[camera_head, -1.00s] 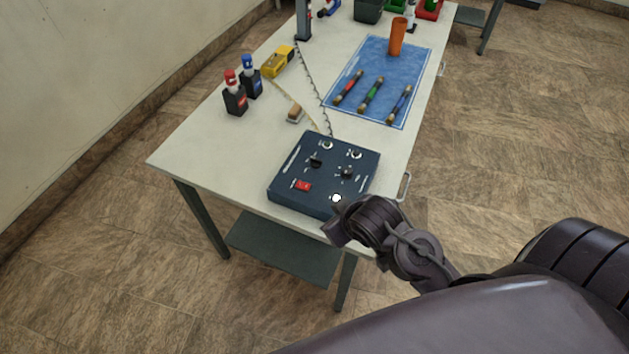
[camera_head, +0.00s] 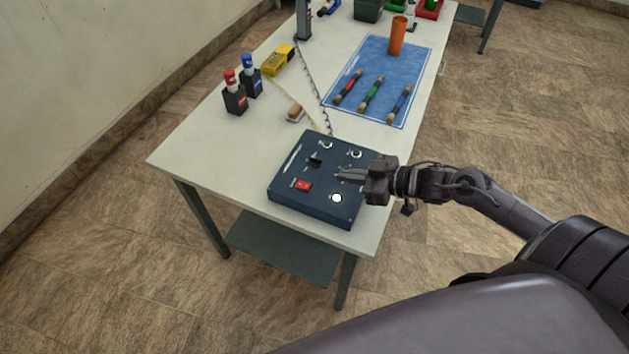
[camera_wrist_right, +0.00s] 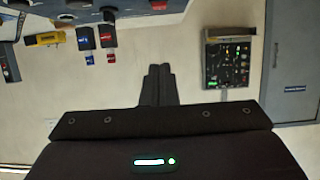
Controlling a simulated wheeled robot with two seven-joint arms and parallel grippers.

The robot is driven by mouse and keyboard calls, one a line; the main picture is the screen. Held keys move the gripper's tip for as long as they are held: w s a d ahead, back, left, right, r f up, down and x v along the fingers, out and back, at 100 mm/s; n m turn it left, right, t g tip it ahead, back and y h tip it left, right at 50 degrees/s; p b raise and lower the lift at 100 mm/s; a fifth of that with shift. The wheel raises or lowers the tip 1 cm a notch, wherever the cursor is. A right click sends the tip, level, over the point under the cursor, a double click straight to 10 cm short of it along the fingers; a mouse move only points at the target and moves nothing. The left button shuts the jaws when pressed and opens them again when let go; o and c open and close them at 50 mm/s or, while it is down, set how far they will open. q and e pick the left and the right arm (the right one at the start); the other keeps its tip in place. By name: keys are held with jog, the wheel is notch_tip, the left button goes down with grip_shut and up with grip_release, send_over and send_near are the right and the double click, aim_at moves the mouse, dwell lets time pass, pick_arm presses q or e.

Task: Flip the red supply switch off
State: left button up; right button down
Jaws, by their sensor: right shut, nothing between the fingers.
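The red supply switch (camera_head: 303,185) sits at the front left of the dark blue trainer box (camera_head: 285,199), on the near end of the table. A round white lamp or button (camera_head: 336,198) is to its right. My right gripper (camera_head: 339,174) is shut and empty above the right part of the box, to the right of the red switch and apart from it. It covers part of a black knob. In the right wrist view its closed fingers (camera_wrist_right: 158,76) show, with part of the red switch (camera_wrist_right: 158,5) perhaps at the top edge. My left gripper is not in view.
A blue mat (camera_head: 341,109) holds several coloured tools and an orange cup (camera_head: 397,37). The table's front left is clear.

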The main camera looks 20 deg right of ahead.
dwell(0.4)
jog(key=p, duration=0.1)
send_over(309, 185)
jog(key=f, duration=0.3)
jog(key=shift+s+d+f, duration=0.1)
jog(key=shift+s+d, duration=0.15)
jog(key=shift+s, duration=0.1)
notch_tip(309, 185, down, 3)
jog(key=shift+s+d+r+p, duration=0.1)
jog(key=shift+s+d+p, duration=0.05)
jog(key=shift+p, duration=0.35)
jog(key=shift+s+d+f, duration=0.1)
jog(key=shift+s+f, duration=0.05)
jog(key=shift+f, duration=0.55)
jog(key=shift+s+f+b, duration=0.1)
jog(key=shift+f+b, duration=0.5)
jog(key=shift+f, duration=0.25)
jog(key=shift+r+p, duration=1.15)
jog(key=shift+r, duration=0.05)
